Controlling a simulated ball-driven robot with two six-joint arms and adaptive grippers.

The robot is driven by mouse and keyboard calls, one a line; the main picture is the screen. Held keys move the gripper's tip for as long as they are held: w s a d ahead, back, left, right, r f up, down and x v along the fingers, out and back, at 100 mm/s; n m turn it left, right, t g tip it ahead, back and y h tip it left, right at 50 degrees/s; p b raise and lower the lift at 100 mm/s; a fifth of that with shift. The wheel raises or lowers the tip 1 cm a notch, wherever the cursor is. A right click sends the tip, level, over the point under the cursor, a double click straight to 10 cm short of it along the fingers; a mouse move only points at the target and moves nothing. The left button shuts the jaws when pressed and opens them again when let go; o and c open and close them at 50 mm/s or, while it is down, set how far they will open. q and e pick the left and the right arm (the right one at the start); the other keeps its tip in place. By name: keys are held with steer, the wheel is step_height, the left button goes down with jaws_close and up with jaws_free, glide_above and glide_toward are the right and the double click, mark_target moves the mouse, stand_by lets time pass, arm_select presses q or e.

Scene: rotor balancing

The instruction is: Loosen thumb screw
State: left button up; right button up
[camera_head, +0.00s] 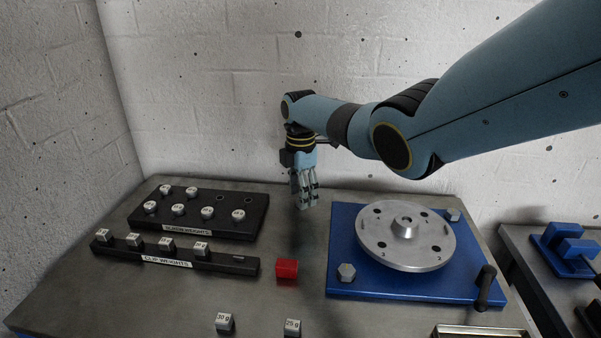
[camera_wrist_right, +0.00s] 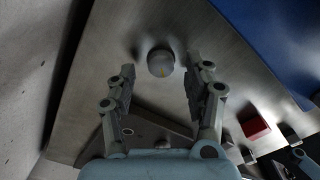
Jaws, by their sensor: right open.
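My right gripper (camera_head: 304,196) points down above the back of the table, between the rack and the blue rotor base. It is open; it also shows in the right wrist view (camera_wrist_right: 160,78). The grey rotor disc (camera_head: 378,230) sits on the blue base (camera_head: 400,284). Grey hex pieces stand at its front left (camera_head: 346,272) and back right (camera_head: 453,215). My left gripper is out of view.
A black screw-weight rack (camera_head: 240,229) holds several pale knobs and has empty holes at its back right. A clip-weight strip (camera_head: 222,263) lies before it. A red cube (camera_head: 287,268) and two small weights (camera_head: 224,322) stand in front. A black handle (camera_head: 485,287) rises at the base's right.

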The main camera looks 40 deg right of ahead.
step_height(320, 180, up, 11)
stand_by(0.3)
steer(key=shift+f, duration=0.2)
stand_by(0.3)
